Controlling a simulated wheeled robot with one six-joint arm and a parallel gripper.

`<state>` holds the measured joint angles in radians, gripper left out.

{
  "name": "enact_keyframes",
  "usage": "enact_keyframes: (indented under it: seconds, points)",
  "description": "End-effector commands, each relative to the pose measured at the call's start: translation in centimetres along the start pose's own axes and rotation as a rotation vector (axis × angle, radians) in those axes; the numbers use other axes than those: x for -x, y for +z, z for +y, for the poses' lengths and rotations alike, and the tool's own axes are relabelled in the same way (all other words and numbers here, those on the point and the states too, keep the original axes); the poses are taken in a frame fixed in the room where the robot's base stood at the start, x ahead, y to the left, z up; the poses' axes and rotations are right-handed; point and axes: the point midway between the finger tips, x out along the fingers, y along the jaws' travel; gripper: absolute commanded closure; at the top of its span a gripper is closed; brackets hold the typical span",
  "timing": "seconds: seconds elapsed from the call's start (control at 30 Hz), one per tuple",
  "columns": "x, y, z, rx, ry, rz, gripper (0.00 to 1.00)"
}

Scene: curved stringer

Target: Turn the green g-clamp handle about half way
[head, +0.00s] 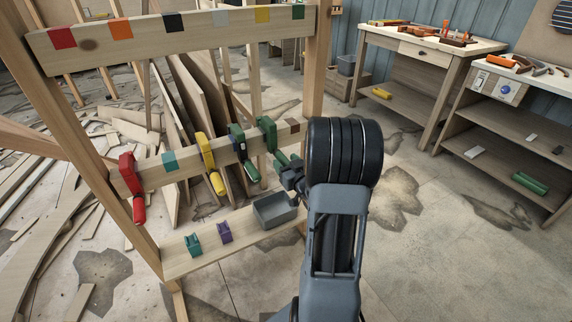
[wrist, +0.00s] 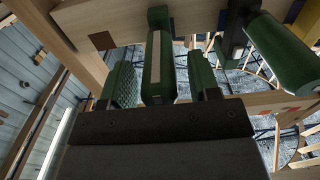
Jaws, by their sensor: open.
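The green g-clamp (head: 266,132) hangs on the middle rail of the wooden frame, near its right end. Its handle is mostly hidden by my gripper in the head view. In the wrist view the green handle (wrist: 159,72), with a pale stripe along it, points toward me. My gripper (wrist: 162,82) is open, with one green-padded finger on each side of the handle. Narrow gaps show between the handle and both fingers. In the head view my gripper (head: 288,172) is just below and right of the clamp.
A dark clamp with a green handle (head: 250,170) hangs just left, its handle also showing in the wrist view (wrist: 283,52). Yellow (head: 207,150) and red (head: 127,175) clamps hang farther left. A grey bin (head: 275,212) stands on the lower shelf. Workbenches are at right.

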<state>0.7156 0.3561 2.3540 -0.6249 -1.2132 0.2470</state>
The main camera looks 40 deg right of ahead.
Motion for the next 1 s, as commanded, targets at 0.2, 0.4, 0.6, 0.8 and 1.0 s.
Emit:
enact_keyframes:
  seconds: [0.2,0.4,0.6,0.8,1.0]
  points:
    - [-0.28,0.02,-0.01,-0.001,0.0,0.0,0.44]
    - [-0.26,0.03,-0.01,-0.001,0.0,0.0,0.49]
    - [-0.25,0.03,0.0,0.0,0.0,0.0,0.68]
    - [-0.24,0.03,0.0,0.0,0.0,0.0,0.87]
    - [-0.24,0.03,0.0,-0.006,0.0,0.0,0.93]
